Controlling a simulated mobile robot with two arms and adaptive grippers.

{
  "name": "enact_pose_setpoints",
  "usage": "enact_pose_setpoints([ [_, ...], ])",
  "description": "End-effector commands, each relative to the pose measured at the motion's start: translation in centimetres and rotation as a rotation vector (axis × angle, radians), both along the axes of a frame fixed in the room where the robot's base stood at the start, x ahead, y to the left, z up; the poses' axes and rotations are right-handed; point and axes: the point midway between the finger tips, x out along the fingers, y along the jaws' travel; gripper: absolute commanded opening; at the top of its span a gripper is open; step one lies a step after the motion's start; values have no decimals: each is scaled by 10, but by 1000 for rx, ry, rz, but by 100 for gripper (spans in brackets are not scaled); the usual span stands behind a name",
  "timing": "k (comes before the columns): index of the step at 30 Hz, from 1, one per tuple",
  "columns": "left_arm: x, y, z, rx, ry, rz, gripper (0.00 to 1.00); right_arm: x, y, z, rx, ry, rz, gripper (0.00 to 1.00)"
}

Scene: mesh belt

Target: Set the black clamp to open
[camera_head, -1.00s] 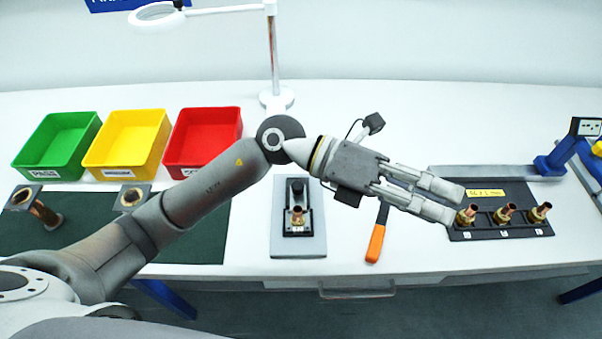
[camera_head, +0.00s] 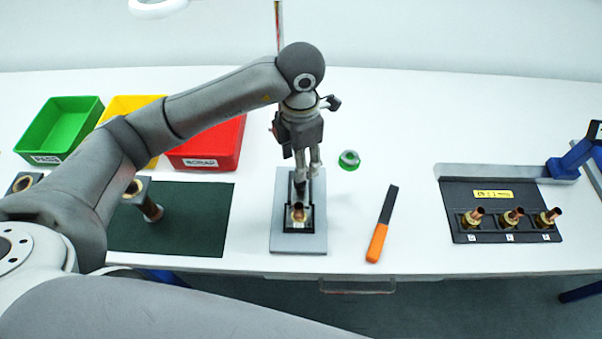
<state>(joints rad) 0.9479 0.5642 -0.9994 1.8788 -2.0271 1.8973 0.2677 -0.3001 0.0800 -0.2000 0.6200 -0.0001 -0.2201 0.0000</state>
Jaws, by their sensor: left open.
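The black clamp (camera_head: 289,222) sits on a light grey plate (camera_head: 298,243) at the front middle of the table. A copper and brass fitting (camera_head: 298,213) stands in its front part. My left gripper (camera_head: 307,174) points down over the back end of the clamp, its fingers open. The fingertips are close to the clamp's black rear part, and I cannot tell whether they touch it. The gripper partly hides that rear part, so the clamp's state is unclear. My right gripper is not in view.
An orange-handled tool (camera_head: 377,242) and a green-based ring (camera_head: 349,160) lie right of the plate. A black holder (camera_head: 490,236) with brass fittings is farther right. Green (camera_head: 62,128), yellow and red bins stand back left. A dark green mat (camera_head: 190,230) lies left.

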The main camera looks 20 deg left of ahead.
Motion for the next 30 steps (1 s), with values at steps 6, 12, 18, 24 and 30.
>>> enact_pose_setpoints([
  [6, -1, 0, -41, -1, 6, 2, 48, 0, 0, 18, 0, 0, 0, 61],
  [12, -1, -1, -67, -3, 3, 0, 48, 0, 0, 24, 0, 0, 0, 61],
  [18, 0, -1, -76, -4, 1, -1, 48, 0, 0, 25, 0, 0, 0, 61],
  [24, 0, -1, -76, -3, 0, -1, 48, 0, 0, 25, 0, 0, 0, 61],
  [30, 0, -1, -76, -3, 0, -1, 22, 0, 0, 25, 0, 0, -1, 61],
])
